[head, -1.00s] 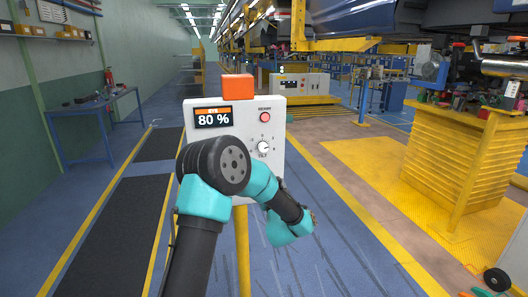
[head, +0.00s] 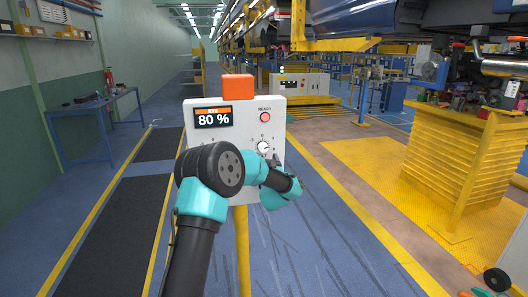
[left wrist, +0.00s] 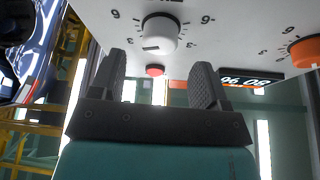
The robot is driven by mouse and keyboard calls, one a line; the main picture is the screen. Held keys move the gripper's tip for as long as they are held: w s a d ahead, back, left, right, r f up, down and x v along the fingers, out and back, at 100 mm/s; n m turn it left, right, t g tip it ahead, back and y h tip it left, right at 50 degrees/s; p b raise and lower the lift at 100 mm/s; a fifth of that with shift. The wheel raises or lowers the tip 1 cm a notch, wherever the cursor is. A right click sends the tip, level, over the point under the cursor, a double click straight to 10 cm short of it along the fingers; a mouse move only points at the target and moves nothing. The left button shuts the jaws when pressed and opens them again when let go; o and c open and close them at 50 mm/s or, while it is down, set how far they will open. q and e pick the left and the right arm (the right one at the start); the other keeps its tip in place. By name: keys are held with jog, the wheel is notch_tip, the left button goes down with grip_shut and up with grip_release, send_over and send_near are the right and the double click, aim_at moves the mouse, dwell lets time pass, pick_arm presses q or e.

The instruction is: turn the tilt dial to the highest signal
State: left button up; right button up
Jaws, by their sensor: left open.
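The tilt dial (head: 263,147) is a small white round knob with a dark mark on a light grey control box (head: 233,103). In the left wrist view the tilt dial (left wrist: 160,35) shows upside down, with a numbered scale around it. My left gripper (head: 272,163) is just below and right of the dial in the head view, partly hidden by my arm. In the left wrist view my left gripper (left wrist: 158,60) is open and empty, with the dial beyond its fingertips. I cannot tell whether they touch.
A red lamp (head: 265,117) marked READY sits above the dial. A second, orange dial (left wrist: 303,52) shows at the wrist view's right edge; my arm hides it in the head view. An orange block (head: 237,87) tops the box. A yellow post (head: 243,250) stands below it.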

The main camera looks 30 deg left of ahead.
aim_at(264, 149)
pick_arm(q)
jog(key=shift+x, duration=2.4)
jog(key=shift+c, duration=0.5)
jog(key=c, duration=0.8)
jog(key=shift+d+n+g+y, duration=0.1)
jog(key=shift+n+g+y, duration=0.2)
jog(key=shift+n, duration=0.4)
jog(key=n+g+y, duration=0.1)
jog(key=n, duration=0.3)
jog(key=shift+n+g+y, duration=0.5)
jog(key=shift+n+g, duration=0.25)
jog(key=shift+n, duration=0.55)
jog(key=shift+n+g+y, duration=0.5)
jog(key=shift+n+g, duration=0.25)
jog(key=shift+n, duration=0.55)
